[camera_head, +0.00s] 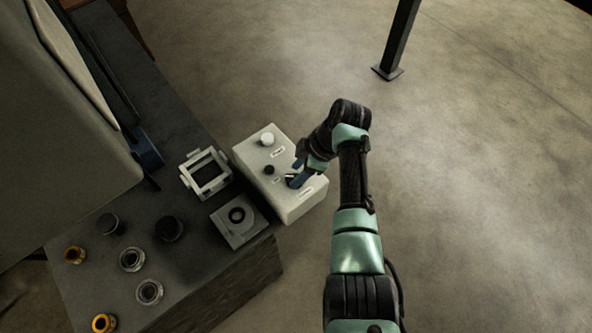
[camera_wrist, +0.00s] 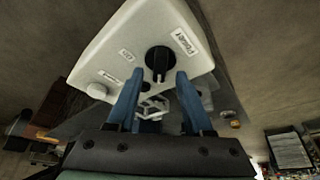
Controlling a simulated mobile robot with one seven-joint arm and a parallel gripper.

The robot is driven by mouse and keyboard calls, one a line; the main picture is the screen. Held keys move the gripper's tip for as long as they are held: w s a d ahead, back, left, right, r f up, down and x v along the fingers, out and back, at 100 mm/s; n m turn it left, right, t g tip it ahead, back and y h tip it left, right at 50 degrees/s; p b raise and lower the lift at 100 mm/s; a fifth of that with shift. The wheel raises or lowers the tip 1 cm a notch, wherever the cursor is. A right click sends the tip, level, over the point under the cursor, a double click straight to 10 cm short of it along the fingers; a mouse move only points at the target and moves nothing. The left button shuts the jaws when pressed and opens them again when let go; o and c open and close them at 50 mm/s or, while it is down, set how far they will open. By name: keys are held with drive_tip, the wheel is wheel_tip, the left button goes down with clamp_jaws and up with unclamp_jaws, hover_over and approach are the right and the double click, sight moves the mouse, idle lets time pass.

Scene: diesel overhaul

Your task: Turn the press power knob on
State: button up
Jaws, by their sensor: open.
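The press power knob (camera_wrist: 160,61) is a round black knob on a white control box (camera_wrist: 118,45), beside a label reading "Power". Its pointer faces the lower edge of the wrist view. My gripper (camera_wrist: 158,76) is open, with one blue finger on each side of the knob's lower part. A gap shows on both sides, and I cannot tell how deep the fingertips reach. In the head view, my gripper (camera_head: 297,172) is over the right part of the box (camera_head: 303,205) and mostly hides the power knob.
The box also carries a white button (camera_head: 267,139) and a small black knob (camera_head: 268,169). A white square frame (camera_head: 206,191) and a grey block with a ring (camera_head: 237,222) stand on the bench left of it. Several round parts lie farther left.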

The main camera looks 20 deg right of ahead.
drive_tip(key=shift+w+a+f, duration=0.1)
drive_tip(key=shift+a+f, duration=0.1)
drive_tip(key=shift+f, duration=0.45)
clamp_jaws()
